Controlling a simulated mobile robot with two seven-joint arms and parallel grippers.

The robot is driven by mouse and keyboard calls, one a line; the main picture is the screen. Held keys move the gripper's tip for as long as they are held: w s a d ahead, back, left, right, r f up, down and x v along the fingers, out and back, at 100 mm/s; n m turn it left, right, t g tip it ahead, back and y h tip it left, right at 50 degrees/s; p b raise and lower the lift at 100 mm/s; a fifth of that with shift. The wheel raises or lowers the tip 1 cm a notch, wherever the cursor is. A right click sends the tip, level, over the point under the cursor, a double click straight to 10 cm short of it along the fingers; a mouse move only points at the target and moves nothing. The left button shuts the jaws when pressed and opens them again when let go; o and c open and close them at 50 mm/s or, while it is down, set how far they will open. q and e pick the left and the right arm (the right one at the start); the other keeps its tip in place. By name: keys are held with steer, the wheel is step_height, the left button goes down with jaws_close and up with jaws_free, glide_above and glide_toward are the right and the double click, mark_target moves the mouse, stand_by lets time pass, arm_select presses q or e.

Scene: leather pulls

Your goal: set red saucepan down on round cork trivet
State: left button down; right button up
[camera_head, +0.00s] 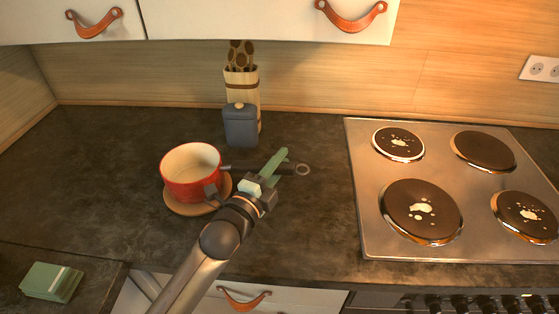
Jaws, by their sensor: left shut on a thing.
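The red saucepan (178,181), cream inside and empty, is over the round cork trivet (193,210) on the dark worktop. The trivet's rim shows at the front and right of the pan; the rest is hidden. I cannot tell whether the pan's base touches the trivet. The pan's dark handle (240,167) points right and ends in a ring. My left gripper (270,172) is shut on this handle, with its green fingers across it near the ring end. My right gripper is not in view.
A blue-grey lidded jar (240,128) stands behind the handle, before a beige utensil holder (242,82). A steel hob (450,182) with dark plates lies right. A green block (51,282) sits front left. Worktop is clear left of the trivet and between gripper and hob.

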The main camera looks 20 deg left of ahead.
arm_select(q)
steer(key=shift+f, duration=0.3)
steer(key=c, duration=0.6)
jaws_free()
steer(key=shift+f, duration=0.1)
steer(key=shift+c, duration=0.2)
steer(key=s+a+p, duration=0.1)
steer(key=s+a, duration=0.1)
steer(key=s, duration=1)
steer(key=shift+s+a+f+p, duration=0.15)
steer(key=shift+p, duration=0.2)
steer(key=shift+s, duration=0.1)
